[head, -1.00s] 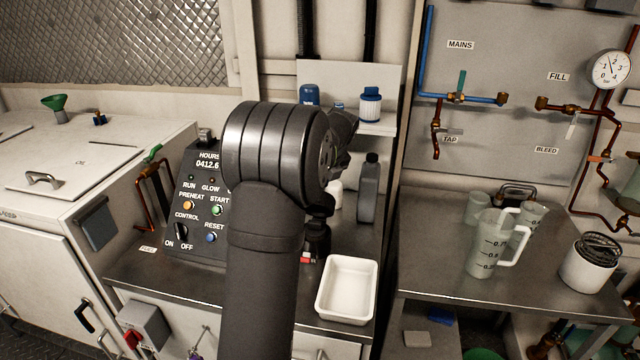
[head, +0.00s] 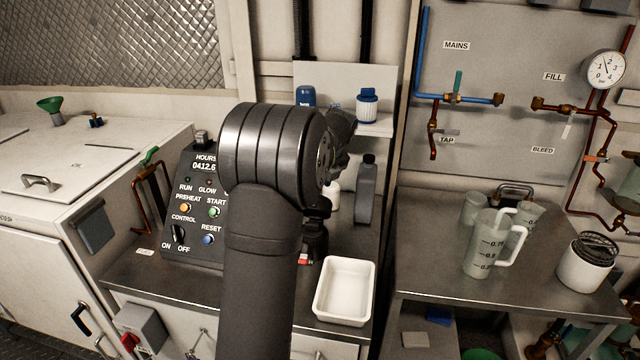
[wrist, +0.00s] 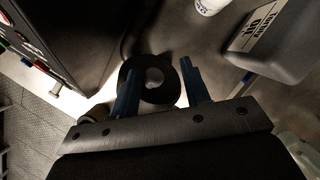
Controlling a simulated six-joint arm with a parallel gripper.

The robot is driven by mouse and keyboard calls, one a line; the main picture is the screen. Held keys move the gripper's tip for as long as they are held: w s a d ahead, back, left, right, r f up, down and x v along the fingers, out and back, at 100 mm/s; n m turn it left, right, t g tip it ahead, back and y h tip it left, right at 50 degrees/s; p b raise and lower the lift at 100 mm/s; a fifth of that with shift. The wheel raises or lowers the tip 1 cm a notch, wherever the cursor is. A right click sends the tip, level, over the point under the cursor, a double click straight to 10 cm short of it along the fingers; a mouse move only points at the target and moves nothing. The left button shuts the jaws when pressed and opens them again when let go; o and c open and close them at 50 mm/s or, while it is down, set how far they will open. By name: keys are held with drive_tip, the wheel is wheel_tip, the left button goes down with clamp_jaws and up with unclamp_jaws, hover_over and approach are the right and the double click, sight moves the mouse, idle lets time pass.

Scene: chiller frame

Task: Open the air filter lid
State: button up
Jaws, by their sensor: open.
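In the wrist view, my gripper (wrist: 160,66) is open, its two blue fingers apart. A round black part (wrist: 155,92) with a pale grey centre shows between and beyond the fingers. I cannot tell whether it is the air filter lid, or whether the fingers touch it. In the head view, my arm covers the bench area in front of it, and the fingers cannot be made out. No air filter lid can be clearly identified there.
A control panel (head: 190,215) stands left of my arm. A grey bottle (head: 366,190) stands behind on the right; a grey container (wrist: 285,45) is at the wrist view's upper right. A white tray (head: 345,290) sits near the bench's front edge. A blue-capped filter (head: 367,106) is on the shelf.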

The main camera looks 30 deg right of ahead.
drive_tip(key=v, duration=1.7)
drive_tip(key=shift+f, duration=0.1)
drive_tip(key=x, duration=1.7)
drive_tip(key=shift+w+f, duration=0.15)
